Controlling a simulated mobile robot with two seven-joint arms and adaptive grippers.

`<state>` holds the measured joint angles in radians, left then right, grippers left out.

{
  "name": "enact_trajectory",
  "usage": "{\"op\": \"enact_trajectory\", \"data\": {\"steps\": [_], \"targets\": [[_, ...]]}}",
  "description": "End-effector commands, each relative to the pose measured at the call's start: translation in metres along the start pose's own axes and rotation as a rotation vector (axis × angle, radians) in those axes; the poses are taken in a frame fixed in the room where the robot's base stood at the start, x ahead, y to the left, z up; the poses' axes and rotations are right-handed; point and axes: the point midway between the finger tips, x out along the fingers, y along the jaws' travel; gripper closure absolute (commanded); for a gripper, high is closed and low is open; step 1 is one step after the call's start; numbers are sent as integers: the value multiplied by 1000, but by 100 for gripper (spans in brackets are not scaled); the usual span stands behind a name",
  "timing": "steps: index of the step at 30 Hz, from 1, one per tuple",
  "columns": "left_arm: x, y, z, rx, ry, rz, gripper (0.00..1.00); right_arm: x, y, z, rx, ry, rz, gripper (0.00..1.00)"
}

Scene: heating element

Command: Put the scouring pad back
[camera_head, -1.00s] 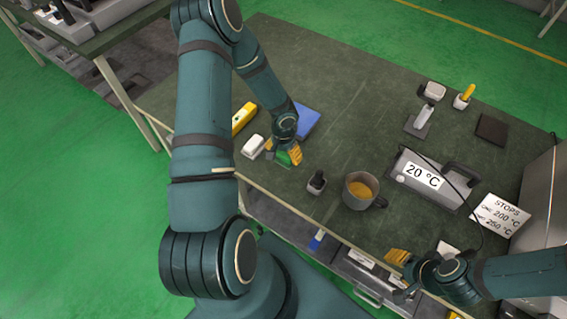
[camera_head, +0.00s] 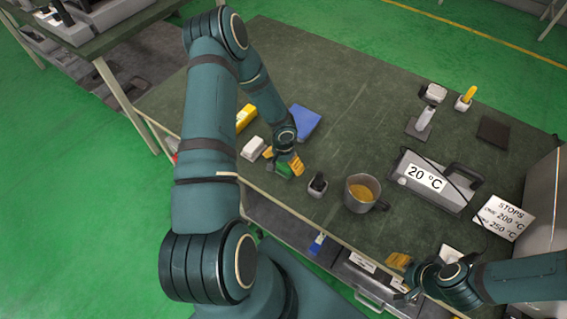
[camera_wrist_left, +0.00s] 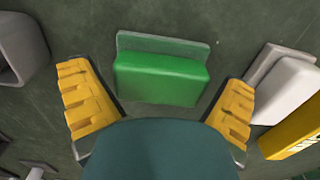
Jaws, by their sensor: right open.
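The scouring pad, a green block (camera_wrist_left: 162,78), lies on the dark table in the left wrist view, with a flat grey-green strip along its far edge. In the head view it shows partly (camera_head: 284,170), near the table's front edge. My left gripper (camera_head: 283,160) is over it. In the left wrist view its yellow fingers (camera_wrist_left: 163,108) are spread on either side of the pad, with visible gaps. My right gripper (camera_head: 399,275) is open near the front edge, at the lower right.
A white block (camera_head: 253,149) and a yellow bar (camera_head: 245,117) lie left of my left gripper, a blue sheet (camera_head: 303,124) behind it. A small grey holder (camera_head: 317,188) and a mug (camera_head: 361,193) stand to its right. A 20 °C device (camera_head: 435,180) is farther right.

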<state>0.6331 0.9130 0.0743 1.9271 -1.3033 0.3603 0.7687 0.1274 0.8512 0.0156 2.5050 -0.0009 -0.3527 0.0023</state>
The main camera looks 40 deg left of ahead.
Motion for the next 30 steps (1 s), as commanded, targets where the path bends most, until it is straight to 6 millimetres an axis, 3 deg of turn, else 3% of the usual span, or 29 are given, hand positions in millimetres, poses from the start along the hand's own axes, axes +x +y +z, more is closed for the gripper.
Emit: {"op": "enact_trajectory", "data": {"steps": [10, 24, 30], "targets": [[-7, 0, -1, 0, 2, -1, 0, -5, -2, 0, 0, -2, 0, 53], [-98, 0, -1, -1, 3, -1, 0, -27, -10, 2, 2, -12, -1, 53], [-118, 0, 0, 1, 1, 0, 0, -31, -11, 1, 3, -10, 0, 53]]}}
